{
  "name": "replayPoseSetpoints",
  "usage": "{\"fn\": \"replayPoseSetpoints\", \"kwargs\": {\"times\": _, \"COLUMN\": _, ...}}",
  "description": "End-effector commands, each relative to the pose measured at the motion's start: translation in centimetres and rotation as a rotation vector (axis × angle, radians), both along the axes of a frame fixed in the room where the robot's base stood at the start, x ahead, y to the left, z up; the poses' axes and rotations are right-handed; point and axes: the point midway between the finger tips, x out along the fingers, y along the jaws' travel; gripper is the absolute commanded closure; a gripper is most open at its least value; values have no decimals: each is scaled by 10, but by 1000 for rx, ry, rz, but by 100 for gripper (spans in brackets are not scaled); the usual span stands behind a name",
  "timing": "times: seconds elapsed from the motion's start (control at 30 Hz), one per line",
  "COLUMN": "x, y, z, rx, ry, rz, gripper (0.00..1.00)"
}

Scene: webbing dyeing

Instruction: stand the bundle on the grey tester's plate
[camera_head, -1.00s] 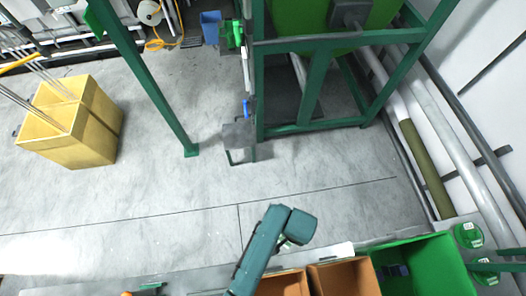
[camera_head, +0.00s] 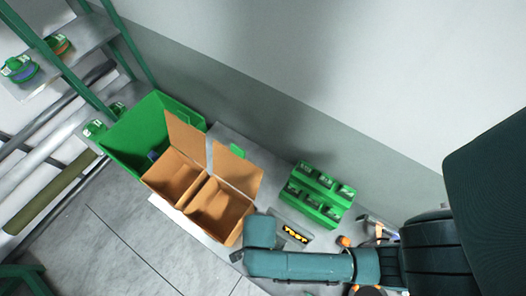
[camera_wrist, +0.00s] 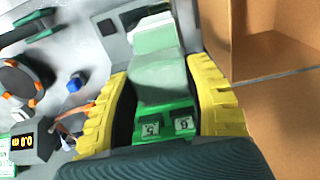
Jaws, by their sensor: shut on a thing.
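The bundle (camera_wrist: 158,72), pale green and blocky, is between the yellow fingers of my gripper (camera_wrist: 162,78) in the wrist view. My gripper is shut on it. In the head view my arm hides the gripper and bundle. A grey box with a lit display (camera_wrist: 35,145) is at the left of the wrist view. I cannot tell which part is the tester's plate.
Open brown boxes (camera_head: 222,212) stand left of my arm, beside a green bin (camera_head: 135,135). A green rack with several numbered slots (camera_head: 322,192) is near the wall. In the wrist view a brown box wall (camera_wrist: 275,110) is close to the right finger. A blue piece (camera_wrist: 75,83) lies left.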

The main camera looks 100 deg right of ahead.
Motion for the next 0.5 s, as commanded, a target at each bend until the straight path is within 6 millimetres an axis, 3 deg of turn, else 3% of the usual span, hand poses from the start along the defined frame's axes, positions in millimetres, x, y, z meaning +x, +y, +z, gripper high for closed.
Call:
{"fn": "replayPoseSetpoints", "kwargs": {"times": 0.1, "x": -1, "y": 0, "z": -28, "rx": 1, "ry": 6, "rz": 2, "gripper": 89}}
{"fn": "replayPoseSetpoints", "kwargs": {"times": 0.5, "x": 1, "y": 0, "z": -86, "rx": 0, "ry": 0, "rz": 5, "gripper": 89}}
